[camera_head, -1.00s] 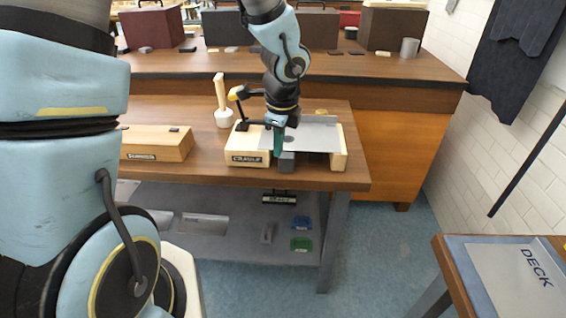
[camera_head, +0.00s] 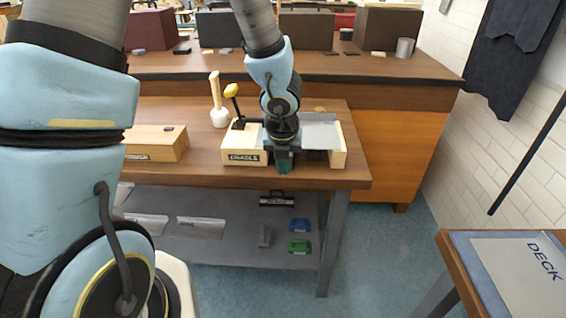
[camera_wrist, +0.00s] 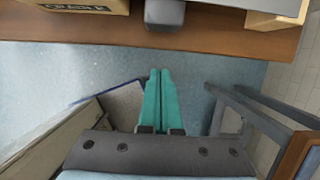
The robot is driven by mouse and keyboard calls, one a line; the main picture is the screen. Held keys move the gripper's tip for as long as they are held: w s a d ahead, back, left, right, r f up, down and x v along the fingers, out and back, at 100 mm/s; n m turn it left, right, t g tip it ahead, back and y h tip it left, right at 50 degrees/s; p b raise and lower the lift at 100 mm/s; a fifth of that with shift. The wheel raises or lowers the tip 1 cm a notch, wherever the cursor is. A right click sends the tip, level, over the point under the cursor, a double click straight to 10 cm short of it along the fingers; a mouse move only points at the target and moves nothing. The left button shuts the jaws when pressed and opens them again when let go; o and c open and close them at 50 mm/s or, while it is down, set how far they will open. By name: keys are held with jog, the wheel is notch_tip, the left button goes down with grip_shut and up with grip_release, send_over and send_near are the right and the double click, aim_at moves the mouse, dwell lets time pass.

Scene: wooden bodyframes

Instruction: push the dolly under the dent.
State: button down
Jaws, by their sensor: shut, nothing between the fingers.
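The grey metal panel (camera_head: 320,134) lies across the wooden cradle (camera_head: 243,157), which sits at the table's front edge. A small dark grey block (camera_wrist: 164,12), apparently the dolly, shows in the wrist view between the cradle's two wooden ends, under or near the panel's front edge. In the head view my gripper mostly hides it. My gripper (camera_head: 283,168) has its teal fingers together and holds nothing. In the wrist view its fingertips (camera_wrist: 160,72) stand short of the block, apart from it, in front of the table edge. I cannot make out the dent.
A white-headed mallet (camera_head: 219,115) and a black clamp with a yellow end (camera_head: 234,98) stand left of the panel. A wooden box (camera_head: 155,144) lies further left. Small tools rest on the shelf (camera_head: 225,245) below. A deck table (camera_head: 520,270) stands at the right.

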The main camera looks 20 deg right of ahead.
jog(key=shift+w+d+f+p, duration=0.3)
jog(key=shift+w+d+f, duration=0.1)
jog(key=shift+w, duration=0.35)
jog(key=shift+w+d+f+p, duration=0.3)
jog(key=shift+w+f, duration=0.15)
jog(key=shift+w, duration=0.25)
jog(key=shift+w+d+f+p, duration=0.3)
jog(key=shift+w+d+f, duration=0.1)
jog(key=shift+w, duration=0.35)
jog(key=shift+w+d+r+p, duration=0.2)
jog(key=shift+w+p, duration=0.3)
jog(key=shift+p, duration=0.25)
jog(key=shift+w+d+f, duration=0.15)
jog(key=shift+w+d, duration=0.05)
jog(key=shift+w, duration=0.25)
